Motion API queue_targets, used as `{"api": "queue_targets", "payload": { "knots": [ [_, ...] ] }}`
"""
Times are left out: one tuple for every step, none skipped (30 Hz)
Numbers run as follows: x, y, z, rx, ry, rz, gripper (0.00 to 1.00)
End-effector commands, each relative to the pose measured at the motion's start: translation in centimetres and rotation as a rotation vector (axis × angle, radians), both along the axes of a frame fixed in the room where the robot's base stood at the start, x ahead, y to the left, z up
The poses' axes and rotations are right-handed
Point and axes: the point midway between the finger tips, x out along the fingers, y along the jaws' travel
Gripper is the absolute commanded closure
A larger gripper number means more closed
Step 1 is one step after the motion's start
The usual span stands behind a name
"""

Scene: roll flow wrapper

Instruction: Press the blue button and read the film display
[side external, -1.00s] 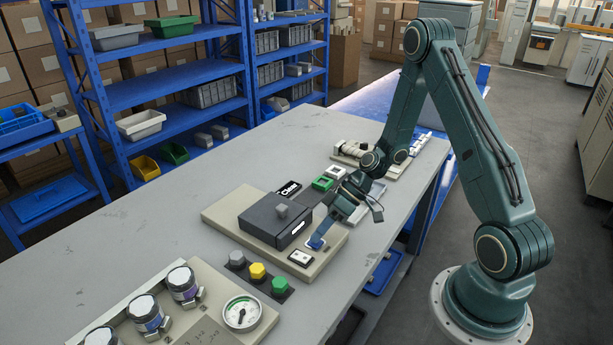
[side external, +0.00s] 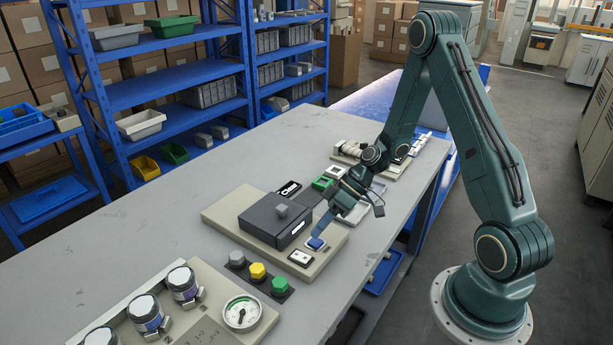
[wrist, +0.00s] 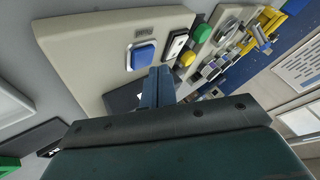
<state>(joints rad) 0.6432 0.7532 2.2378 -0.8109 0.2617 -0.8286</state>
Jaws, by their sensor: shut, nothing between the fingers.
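The blue button (side external: 316,243) sits at the right front corner of a beige base plate (side external: 225,213), beside a dark grey box. In the wrist view, the blue button (wrist: 143,56) stands clear in its pale frame. My gripper (side external: 325,229) is shut and empty, just above and behind the button. Its fingers (wrist: 159,84) show in the wrist view, with the tips beside the button; a small gap seems to lie between them. A black panel with white lettering (side external: 288,188), apparently "Clear", stands behind the box; I cannot tell if it is the film display.
A white switch plate (side external: 300,258) lies in front of the button. Grey, yellow and green knobs (side external: 257,271) and a gauge (side external: 241,313) are nearer. The left table area is clear.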

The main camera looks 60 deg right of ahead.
Motion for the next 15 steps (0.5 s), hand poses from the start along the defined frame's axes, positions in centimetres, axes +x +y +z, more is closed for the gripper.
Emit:
{"api": "queue_targets", "payload": {
  "knots": [
    [0.0, 0.0, 0.0, 0.0, 0.0, 0.0, 1.0],
    [0.0, 0.0, 0.0, 0.0, 0.0, 0.0, 1.0],
    [0.0, 0.0, 0.0, 0.0, 0.0, 0.0, 1.0],
    [0.0, 0.0, 0.0, 0.0, 0.0, 0.0, 1.0],
    [0.0, 0.0, 0.0, 0.0, 0.0, 0.0, 1.0],
    [0.0, 0.0, 0.0, 0.0, 0.0, 0.0, 1.0],
    [0.0, 0.0, 0.0, 0.0, 0.0, 0.0, 1.0],
    [0.0, 0.0, 0.1, 0.0, 0.0, 0.0, 1.0],
    [0.0, 0.0, 0.1, 0.0, 0.0, 0.0, 1.0],
    [0.0, 0.0, 0.2, 0.0, -0.001, 0.0, 1.0],
    [0.0, 0.0, 0.3, -0.001, -0.002, 0.0, 1.0],
    [0.0, 0.0, 0.5, -0.001, -0.002, 0.0, 1.0],
    [0.1, 0.0, 0.7, 0.0, -0.002, -0.001, 1.0],
    [0.1, 0.0, 0.8, -0.001, -0.002, -0.001, 1.0],
    [0.1, 0.0, 1.1, -0.001, -0.002, -0.001, 1.0]
  ]
}}
